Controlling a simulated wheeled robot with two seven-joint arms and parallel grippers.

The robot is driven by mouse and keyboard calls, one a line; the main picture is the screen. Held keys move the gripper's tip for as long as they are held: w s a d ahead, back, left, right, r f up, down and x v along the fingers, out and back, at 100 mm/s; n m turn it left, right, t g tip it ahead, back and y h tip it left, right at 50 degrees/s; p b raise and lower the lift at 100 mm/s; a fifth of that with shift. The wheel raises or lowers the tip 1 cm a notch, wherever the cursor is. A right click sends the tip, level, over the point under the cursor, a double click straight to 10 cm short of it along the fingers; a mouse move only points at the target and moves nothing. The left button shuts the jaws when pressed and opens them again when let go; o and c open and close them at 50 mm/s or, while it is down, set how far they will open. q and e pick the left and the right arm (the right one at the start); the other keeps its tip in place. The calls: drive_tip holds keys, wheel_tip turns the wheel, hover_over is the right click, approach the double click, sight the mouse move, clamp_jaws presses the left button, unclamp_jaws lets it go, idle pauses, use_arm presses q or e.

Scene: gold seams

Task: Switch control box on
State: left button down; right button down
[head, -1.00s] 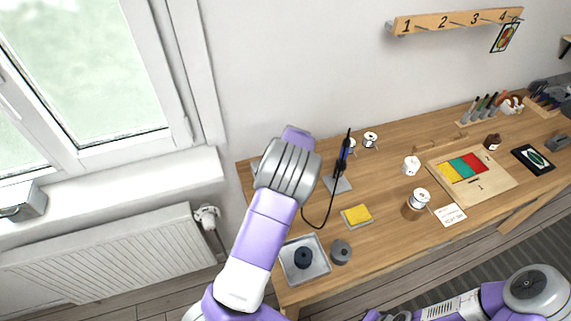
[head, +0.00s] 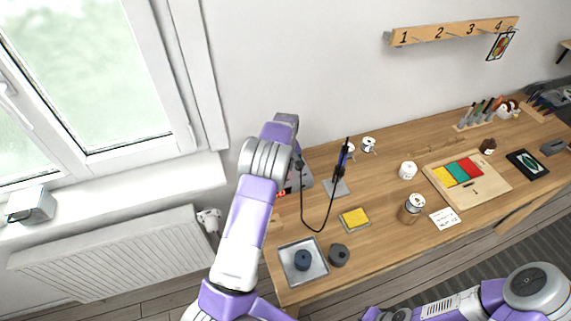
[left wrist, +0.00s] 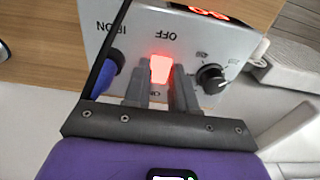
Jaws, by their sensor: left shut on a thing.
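The control box (left wrist: 200,45) is a grey box with a lit red switch (left wrist: 160,68), a black knob (left wrist: 211,78) and a red lit display (left wrist: 208,11). OFF is printed beside the switch on the far side, and the ON label is partly hidden by my fingers. In the head view the box (head: 297,181) stands at the desk's left end, largely behind my left arm. My left gripper (left wrist: 163,82) is shut on the switch, one finger on each side. My right gripper is out of view; only part of that arm shows at the lower right.
A soldering iron (head: 339,170) with its black cable stands just right of the box. A yellow sponge (head: 354,217), a square tray (head: 318,262) and a dark round piece (head: 338,255) lie nearer. The window and radiator (head: 110,255) are to the left.

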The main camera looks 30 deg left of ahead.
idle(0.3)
use_arm(q)
drive_tip(key=c, duration=0.9)
unclamp_jaws()
drive_tip(key=shift+r, duration=0.1)
wheel_tip(320, 180, up, 7)
drive_tip(key=shift+s+r, duration=0.1)
drive_tip(key=shift+r, duration=0.1)
